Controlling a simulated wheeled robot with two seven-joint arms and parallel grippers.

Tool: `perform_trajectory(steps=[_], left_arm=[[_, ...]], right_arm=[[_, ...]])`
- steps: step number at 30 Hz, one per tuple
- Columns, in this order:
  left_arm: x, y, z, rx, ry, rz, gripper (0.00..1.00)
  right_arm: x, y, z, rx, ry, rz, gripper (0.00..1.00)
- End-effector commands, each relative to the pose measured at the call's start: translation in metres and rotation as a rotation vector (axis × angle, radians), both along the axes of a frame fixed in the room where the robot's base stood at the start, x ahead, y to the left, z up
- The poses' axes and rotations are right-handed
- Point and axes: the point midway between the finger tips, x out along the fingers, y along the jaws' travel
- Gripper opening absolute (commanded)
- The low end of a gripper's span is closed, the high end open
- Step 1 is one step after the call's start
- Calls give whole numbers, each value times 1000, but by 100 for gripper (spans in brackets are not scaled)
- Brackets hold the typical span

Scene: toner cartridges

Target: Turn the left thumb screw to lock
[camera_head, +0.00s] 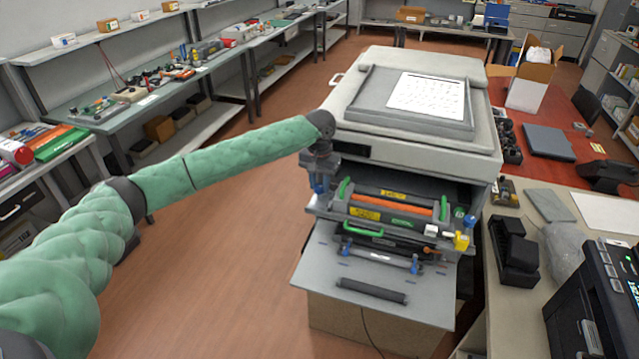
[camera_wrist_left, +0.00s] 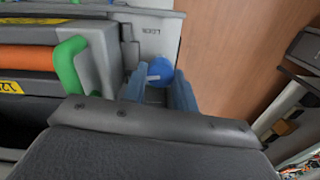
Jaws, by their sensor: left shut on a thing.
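The left thumb screw (camera_wrist_left: 159,71) is a round blue knob with a small white mark. It sits on a grey plate with dark lettering, beside the toner unit in the left wrist view. My left gripper (camera_head: 319,187) is at the left front corner of the open printer (camera_head: 420,145) in the head view. Its blue fingers stand on both sides of the knob, shut on it. The toner unit (camera_head: 385,210) has green handles, an orange bar and yellow labels. My right gripper is not in view.
The printer's lowered front flap (camera_head: 330,275) carries a dark grip and a bar with blue ends. A blue knob (camera_head: 469,221) and a yellow part (camera_head: 461,241) are at the unit's right. A side table with dark boxes (camera_head: 515,245) stands right. Floor is clear at left.

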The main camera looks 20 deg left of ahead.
Motion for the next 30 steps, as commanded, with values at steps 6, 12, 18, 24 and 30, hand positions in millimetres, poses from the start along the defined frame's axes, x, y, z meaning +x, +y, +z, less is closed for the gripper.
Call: perform_trajectory(steps=[6,12,18,24,30], left_arm=[[1,1,3,-1,-4,-202,6],[1,0,3,-2,-4,-391,6],[2,1,4,0,-5,-579,6],[2,1,4,1,-5,-746,6],[2,2,4,0,-4,-873,6]], right_arm=[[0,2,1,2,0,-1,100],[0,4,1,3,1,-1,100],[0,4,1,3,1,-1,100],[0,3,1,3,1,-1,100],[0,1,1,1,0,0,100]])
